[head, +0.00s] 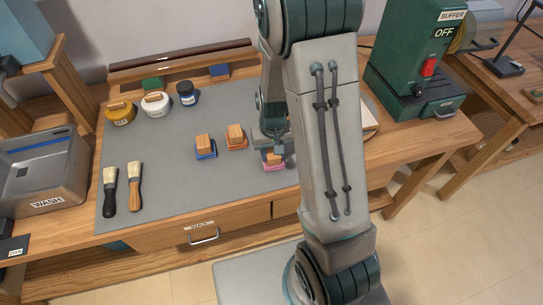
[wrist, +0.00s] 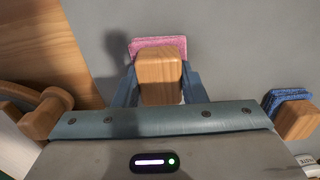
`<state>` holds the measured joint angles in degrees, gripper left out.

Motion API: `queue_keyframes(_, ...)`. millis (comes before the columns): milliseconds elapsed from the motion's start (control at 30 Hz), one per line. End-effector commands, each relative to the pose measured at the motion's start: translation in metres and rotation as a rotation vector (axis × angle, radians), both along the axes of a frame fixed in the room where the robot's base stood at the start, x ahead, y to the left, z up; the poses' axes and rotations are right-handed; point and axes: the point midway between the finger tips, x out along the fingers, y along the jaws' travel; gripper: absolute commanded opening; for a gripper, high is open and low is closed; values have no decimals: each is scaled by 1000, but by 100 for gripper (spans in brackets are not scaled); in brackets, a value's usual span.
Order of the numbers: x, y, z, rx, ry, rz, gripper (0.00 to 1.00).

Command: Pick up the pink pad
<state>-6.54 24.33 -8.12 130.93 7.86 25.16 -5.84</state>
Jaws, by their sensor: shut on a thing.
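The pink pad (head: 275,167) has a wooden block handle and is at the right part of the grey mat, partly hidden by my arm. In the wrist view the pink pad (wrist: 158,44) shows its pink edge beyond its wooden handle. My gripper (head: 273,153) is over it, with its fingers on both sides of the handle, shut on it. In the wrist view my gripper (wrist: 160,85) has a finger at each side of the wood. I cannot tell whether the pad touches the mat or is slightly above it.
A blue pad (head: 205,148) and an orange pad (head: 236,138) with wooden handles sit to the left. Two brushes (head: 122,188) lie on the mat (head: 165,180). Yellow, white and dark blue jars (head: 186,95) stand behind. A green buffer machine (head: 415,60) is at the right.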

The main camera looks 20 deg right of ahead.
Motion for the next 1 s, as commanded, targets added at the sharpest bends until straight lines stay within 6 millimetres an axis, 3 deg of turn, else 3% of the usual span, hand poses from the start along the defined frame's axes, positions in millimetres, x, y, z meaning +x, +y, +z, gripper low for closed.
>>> queue_keyframes(267, 1, 0, 6, 0, -1, 0, 15)
queue_keyframes(567, 1, 1, 43, 1, -7, 2, 15)
queue_keyframes(800, 9, -58, 74, -1, -6, -8, 15)
queue_keyframes(1000, 13, -95, 96, -1, -3, -3, 15)
